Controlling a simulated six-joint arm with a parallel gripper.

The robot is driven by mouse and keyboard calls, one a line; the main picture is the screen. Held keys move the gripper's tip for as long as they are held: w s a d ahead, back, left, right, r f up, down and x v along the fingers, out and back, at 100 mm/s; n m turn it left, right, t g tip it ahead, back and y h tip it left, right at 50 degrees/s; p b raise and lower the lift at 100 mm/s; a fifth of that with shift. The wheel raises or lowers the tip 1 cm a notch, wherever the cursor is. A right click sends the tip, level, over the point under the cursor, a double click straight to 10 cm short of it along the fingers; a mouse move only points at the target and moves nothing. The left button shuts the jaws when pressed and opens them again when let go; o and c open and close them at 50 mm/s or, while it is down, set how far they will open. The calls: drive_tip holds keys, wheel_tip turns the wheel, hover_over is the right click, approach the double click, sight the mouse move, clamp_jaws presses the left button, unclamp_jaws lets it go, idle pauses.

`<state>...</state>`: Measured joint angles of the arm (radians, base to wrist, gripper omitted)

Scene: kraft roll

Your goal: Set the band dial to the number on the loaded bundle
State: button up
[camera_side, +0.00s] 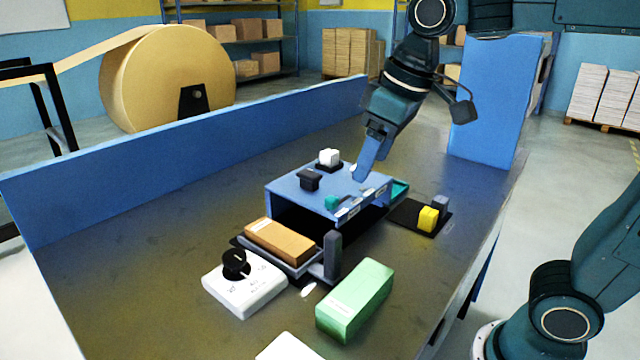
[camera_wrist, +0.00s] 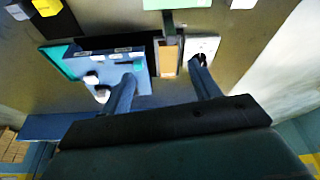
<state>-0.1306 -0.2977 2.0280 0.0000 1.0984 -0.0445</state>
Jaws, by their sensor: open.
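The band dial is a black knob (camera_side: 236,264) on a white base (camera_side: 246,289) with small printed marks, too small to read. In the wrist view the white base (camera_wrist: 205,44) shows beside my right finger, which partly covers the knob. A brown bundle (camera_side: 279,239) with a pale label lies in the tray at the blue machine's front; it also shows in the wrist view (camera_wrist: 168,62). Its number is not legible. My gripper (camera_side: 361,176) is above the back right of the blue machine (camera_side: 300,190), apart from the dial. In the wrist view its fingers (camera_wrist: 163,86) are spread and empty.
A green bundle (camera_side: 355,299) lies right of the dial, and a white block (camera_side: 287,347) at the front edge. A dark upright post (camera_side: 332,255) stands by the tray. A yellow block (camera_side: 428,219) sits on a black pad. A low blue wall (camera_side: 200,145) runs behind.

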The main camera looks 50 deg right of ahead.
drive_tip(key=w+a+n+g, duration=0.2)
drive_tip(key=w+a, duration=0.4)
drive_tip(key=w, duration=0.5)
drive_tip(key=n+g, duration=0.2)
hover_over(234, 255)
drive_tip(key=shift+h, duration=0.3)
wheel_tip(234, 255, down, 5)
drive_tip(key=shift+r, duration=0.1)
drive_tip(key=shift+m, duration=0.3)
drive_tip(key=shift+f, duration=6.9)
drive_tip(key=c, duration=1)
